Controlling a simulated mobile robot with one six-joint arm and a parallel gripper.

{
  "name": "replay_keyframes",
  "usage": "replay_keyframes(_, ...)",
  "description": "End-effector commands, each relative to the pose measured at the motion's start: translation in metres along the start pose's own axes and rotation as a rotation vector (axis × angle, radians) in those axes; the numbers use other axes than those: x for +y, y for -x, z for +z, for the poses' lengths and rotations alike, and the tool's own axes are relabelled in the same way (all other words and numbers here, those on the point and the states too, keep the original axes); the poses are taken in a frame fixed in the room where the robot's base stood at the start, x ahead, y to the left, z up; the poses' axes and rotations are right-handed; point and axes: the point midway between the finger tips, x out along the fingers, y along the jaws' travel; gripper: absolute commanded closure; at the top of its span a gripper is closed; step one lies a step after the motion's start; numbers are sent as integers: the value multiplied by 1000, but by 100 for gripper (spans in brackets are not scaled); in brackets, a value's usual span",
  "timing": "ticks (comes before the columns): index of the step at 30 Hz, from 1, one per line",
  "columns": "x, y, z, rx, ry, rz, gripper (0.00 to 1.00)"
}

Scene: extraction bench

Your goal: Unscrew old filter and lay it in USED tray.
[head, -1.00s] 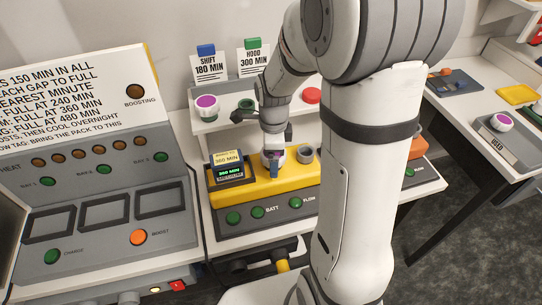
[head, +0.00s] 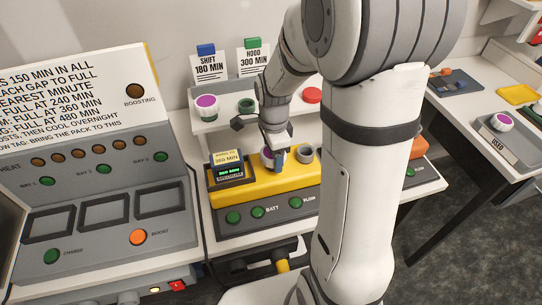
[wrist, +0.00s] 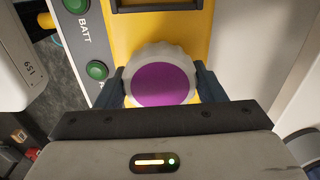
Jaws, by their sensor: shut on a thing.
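The old filter is a white, ridged round cap with a purple top, on the yellow unit (head: 232,196). In the wrist view the filter (wrist: 160,84) lies between my two fingers. My gripper (head: 276,156) is shut on the filter from above, one finger on each side; it also shows in the wrist view (wrist: 161,90). I cannot tell how far the filter is unscrewed. The USED tray (head: 516,152) is on the right-hand bench, with a white, purple-topped piece (head: 501,121) in it.
A grey round fitting (head: 305,153) stands just right of the filter. A small display (head: 229,171) is on its left. A shelf (head: 208,124) behind holds a purple-topped filter (head: 207,103) and a green-marked one. A yellow tray (head: 518,95) lies on the right bench.

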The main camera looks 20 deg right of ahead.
Motion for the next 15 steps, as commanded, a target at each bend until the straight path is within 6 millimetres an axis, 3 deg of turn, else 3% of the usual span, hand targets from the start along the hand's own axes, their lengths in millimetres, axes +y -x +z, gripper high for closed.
replay_keyframes(15,0,0,0,0,676,-1,64)
